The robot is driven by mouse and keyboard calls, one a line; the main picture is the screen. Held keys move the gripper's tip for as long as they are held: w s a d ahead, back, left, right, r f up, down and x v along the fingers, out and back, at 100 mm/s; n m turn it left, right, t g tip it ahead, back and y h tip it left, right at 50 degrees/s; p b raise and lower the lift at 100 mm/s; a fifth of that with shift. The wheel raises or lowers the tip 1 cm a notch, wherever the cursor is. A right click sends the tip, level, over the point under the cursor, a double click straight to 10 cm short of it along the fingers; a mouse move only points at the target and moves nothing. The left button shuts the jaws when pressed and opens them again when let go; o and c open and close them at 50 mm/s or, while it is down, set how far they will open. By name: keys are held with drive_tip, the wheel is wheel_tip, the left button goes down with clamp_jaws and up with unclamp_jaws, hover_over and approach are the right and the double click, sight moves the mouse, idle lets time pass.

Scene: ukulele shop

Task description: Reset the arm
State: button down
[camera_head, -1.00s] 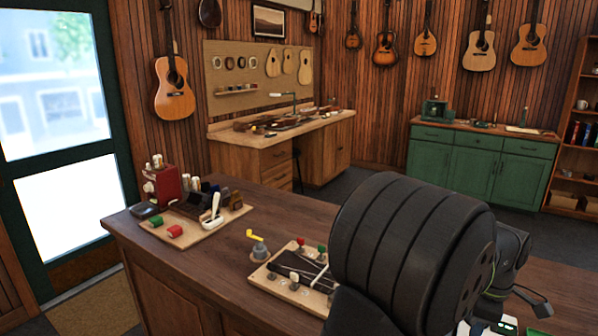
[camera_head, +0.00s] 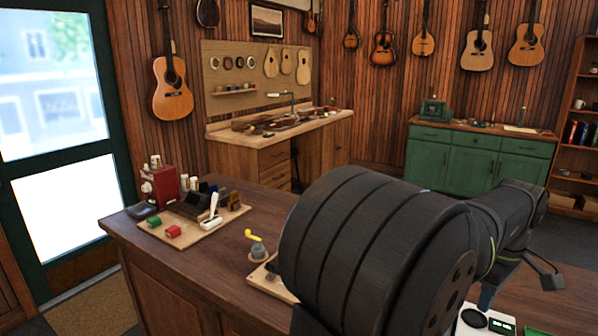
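My own arm (camera_head: 365,245) fills the lower right of the head view, large, dark and close to the camera. Its outer part reaches to the right, and a small dark piece on a thin stalk (camera_head: 550,275) sticks out beyond it. The fingers of my gripper cannot be made out; they are hidden behind the arm or too dark to read. I see nothing that is clearly held.
The wooden counter (camera_head: 215,270) carries a board with red and green blocks (camera_head: 185,232), a red box (camera_head: 160,187) and a grey knob with a yellow handle (camera_head: 258,248). A small board (camera_head: 265,280) is mostly behind my arm. A white device (camera_head: 483,320) shows at the bottom right.

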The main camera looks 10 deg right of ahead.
drive_tip(key=shift+s+a+r+m, duration=0.2)
drive_tip(key=shift+r+m, duration=0.3)
drive_tip(key=shift+m, duration=0.5)
drive_tip(key=shift+s+a+r+m, duration=0.2)
drive_tip(key=shift+r+m, duration=0.25)
drive_tip(key=shift+m, duration=0.55)
drive_tip(key=c, duration=0.6)
unclamp_jaws()
drive_tip(key=shift+d, duration=0.15)
drive_tip(key=o, duration=0.6)
drive_tip(key=shift+s+d+r+m, duration=0.25)
drive_tip(key=shift+s+d+m, duration=0.95)
drive_tip(key=shift+d, duration=0.05)
drive_tip(key=s+d+r+m, duration=0.1)
drive_tip(key=s+d+m, duration=0.5)
drive_tip(key=s+m, duration=0.1)
wheel_tip(320, 180, down, 10)
drive_tip(key=shift+s+r, duration=0.1)
drive_tip(key=shift+r, duration=0.05)
